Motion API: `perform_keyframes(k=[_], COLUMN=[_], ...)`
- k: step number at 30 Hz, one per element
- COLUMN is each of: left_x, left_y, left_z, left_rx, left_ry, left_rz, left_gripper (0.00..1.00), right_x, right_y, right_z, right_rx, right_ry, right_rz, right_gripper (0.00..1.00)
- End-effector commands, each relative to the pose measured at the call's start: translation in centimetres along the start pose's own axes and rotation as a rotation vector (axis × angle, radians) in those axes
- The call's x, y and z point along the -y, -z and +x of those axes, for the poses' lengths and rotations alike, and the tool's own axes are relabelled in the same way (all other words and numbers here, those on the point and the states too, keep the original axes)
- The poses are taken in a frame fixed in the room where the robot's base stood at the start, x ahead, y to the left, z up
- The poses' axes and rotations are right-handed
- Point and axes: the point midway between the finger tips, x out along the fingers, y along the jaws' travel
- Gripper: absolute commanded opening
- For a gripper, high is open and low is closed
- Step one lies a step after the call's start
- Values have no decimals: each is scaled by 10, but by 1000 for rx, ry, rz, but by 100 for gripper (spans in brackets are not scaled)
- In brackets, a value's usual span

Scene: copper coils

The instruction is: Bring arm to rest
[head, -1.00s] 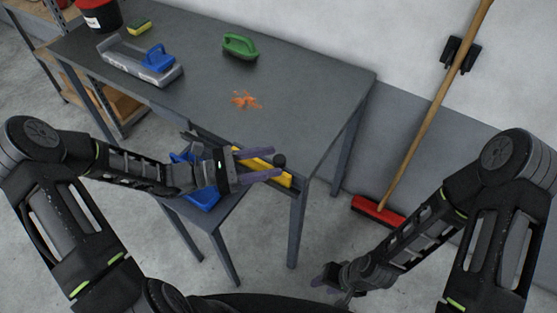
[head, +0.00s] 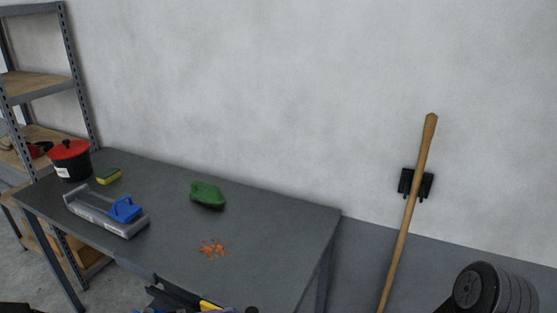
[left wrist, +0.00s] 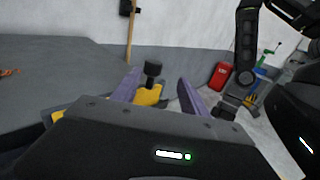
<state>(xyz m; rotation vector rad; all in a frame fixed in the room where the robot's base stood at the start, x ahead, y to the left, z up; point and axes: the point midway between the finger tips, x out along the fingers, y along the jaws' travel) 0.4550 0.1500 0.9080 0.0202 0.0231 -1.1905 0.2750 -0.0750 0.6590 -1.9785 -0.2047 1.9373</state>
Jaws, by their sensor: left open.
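My left gripper (left wrist: 158,92) is open, its two purple fingers spread in the left wrist view. A black knob (left wrist: 152,68) and a yellow part (left wrist: 148,95) show in the gap between the fingers; I cannot tell how far beyond them they lie. Nothing is seen clamped. In the head view the left gripper is almost wholly below the bottom edge. A joint of my right arm (head: 492,290) shows at the lower right of the head view. A dark arm, likely my right one (left wrist: 245,50), hangs in the left wrist view; its gripper end is not clear.
A broom (head: 410,210) leans on the wall. A red container (left wrist: 220,75) stands beyond.

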Motion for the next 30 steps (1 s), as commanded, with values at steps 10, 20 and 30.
perform_keyframes(k=[10,20,30], left_x=[128,203,196], left_y=[124,246,249], left_z=[37,-1,11], left_rx=[-427,-790,-768], left_ry=[426,1035,1091], left_rz=[219,1179,1496], left_gripper=[52,52,52], right_x=[0,0,0], right_y=[0,0,0], right_z=[0,0,0], right_rx=[0,0,0], right_ry=[0,0,0], right_rz=[0,0,0], right_gripper=[36,36,36])
